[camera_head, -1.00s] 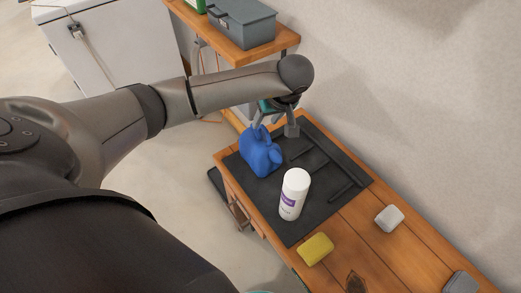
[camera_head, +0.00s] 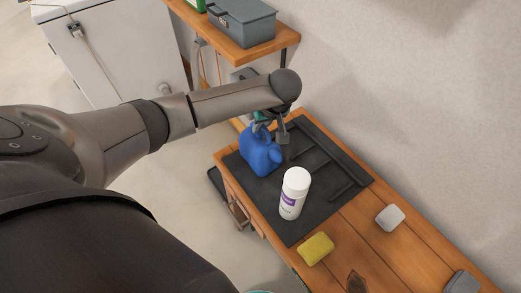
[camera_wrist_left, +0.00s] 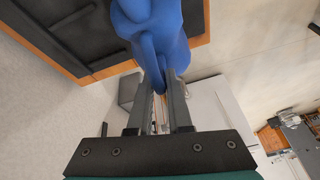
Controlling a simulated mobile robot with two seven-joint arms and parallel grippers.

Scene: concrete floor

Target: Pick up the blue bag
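The blue bag (camera_head: 259,153) stands on a dark mat (camera_head: 256,197) at the far left end of the wooden bench. It looks like a blue jug with a handle at its top. My left gripper (camera_head: 271,133) is over its top, with one finger on either side of the handle. In the left wrist view the bag (camera_wrist_left: 152,22) fills the top middle, and its narrow end reaches between the fingertips of the gripper (camera_wrist_left: 161,84). The fingers stand apart; whether they touch the bag cannot be told. My right gripper is not in view.
A white bottle (camera_head: 293,194) with a purple label stands on the mat in front of the bag. A yellow sponge (camera_head: 316,249) and a white block (camera_head: 389,217) lie on the bench (camera_head: 350,240). A shelf with a grey toolbox (camera_head: 242,22) is behind, and a wall is at the right.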

